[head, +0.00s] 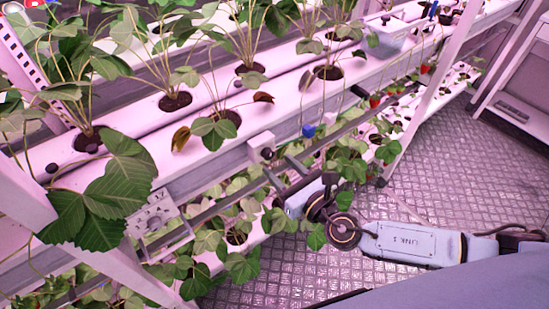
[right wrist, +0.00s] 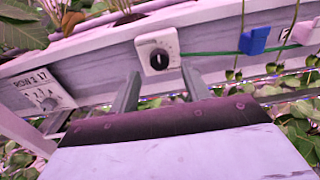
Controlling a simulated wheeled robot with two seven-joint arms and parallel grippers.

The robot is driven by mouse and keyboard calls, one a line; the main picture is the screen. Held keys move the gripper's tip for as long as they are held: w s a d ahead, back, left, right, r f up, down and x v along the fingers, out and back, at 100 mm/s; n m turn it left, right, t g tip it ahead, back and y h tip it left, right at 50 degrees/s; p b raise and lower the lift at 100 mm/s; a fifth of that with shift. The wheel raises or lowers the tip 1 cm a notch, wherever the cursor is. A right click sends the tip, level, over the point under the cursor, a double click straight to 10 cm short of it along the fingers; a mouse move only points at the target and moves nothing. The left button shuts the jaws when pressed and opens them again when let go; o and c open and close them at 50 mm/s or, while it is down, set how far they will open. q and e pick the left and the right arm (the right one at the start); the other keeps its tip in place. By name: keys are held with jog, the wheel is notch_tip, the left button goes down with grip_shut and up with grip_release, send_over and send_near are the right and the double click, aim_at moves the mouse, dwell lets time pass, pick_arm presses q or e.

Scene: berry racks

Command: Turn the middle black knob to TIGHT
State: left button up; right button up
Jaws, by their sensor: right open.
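A black knob (right wrist: 158,59) sits on a small white square dial plate fixed to the rack's side rail. Its grip stands roughly upright; the dial lettering is too small to read. The same knob shows in the head view (head: 266,153). My right gripper (head: 275,163) is open and empty in front of the rail. In the right wrist view, my right gripper's two fingers (right wrist: 158,80) stand apart, one on each side of the knob's line. Their tips are just below the knob and do not appear to touch it. My left gripper is not in view.
A white label plate marked ROW E 17 (right wrist: 42,92) with a dial is to the left on the rail, also in the head view (head: 152,213). A blue clip (right wrist: 255,40) is to the right. Strawberry leaves hang around the rails. The metal floor (head: 440,180) is clear.

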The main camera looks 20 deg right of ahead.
aim_at(270, 157)
jog(key=shift+x, duration=1.6)
jog(key=c, duration=1)
